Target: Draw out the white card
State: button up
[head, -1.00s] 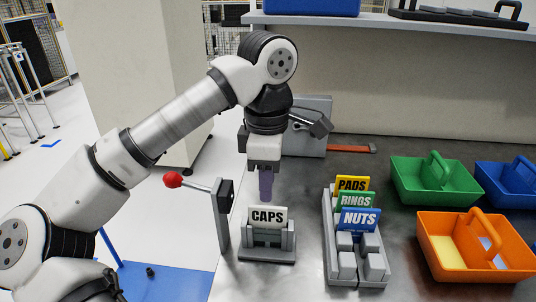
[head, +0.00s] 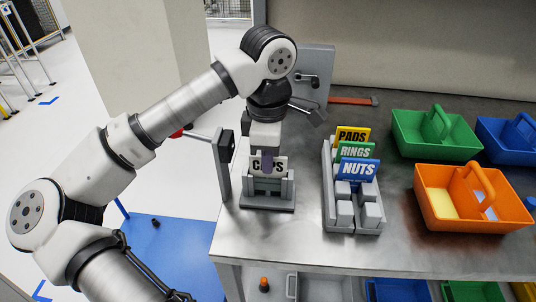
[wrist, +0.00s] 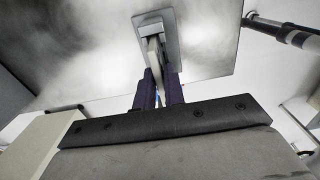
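The white card (head: 281,167) marked CAPS stands upright in a grey slotted holder (head: 268,203) near the front left of the table. My gripper (head: 267,162) is down at the card, and one purple finger covers the middle of its lettering. In the wrist view the two purple fingers (wrist: 161,78) stand apart with a gap between them, one on each side of the card's pale edge (wrist: 154,49). The gripper looks open. Whether either finger touches the card is hidden.
A grey rack (head: 328,200) with PADS, RINGS and NUTS cards stands right of the holder. A dark upright post (head: 225,165) with a lever stands close on the left. Green (head: 408,143) and orange (head: 440,213) bins are farther right. The table front is clear.

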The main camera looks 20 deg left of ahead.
grip_shut()
jog(key=shift+r, duration=0.4)
dwell(0.4)
jog(key=shift+r+p, duration=1.6)
jog(key=shift+r, duration=1.35)
notch_tip(320, 180, up, 6)
jog(key=p, duration=0.3)
jog(key=shift+r, duration=0.15)
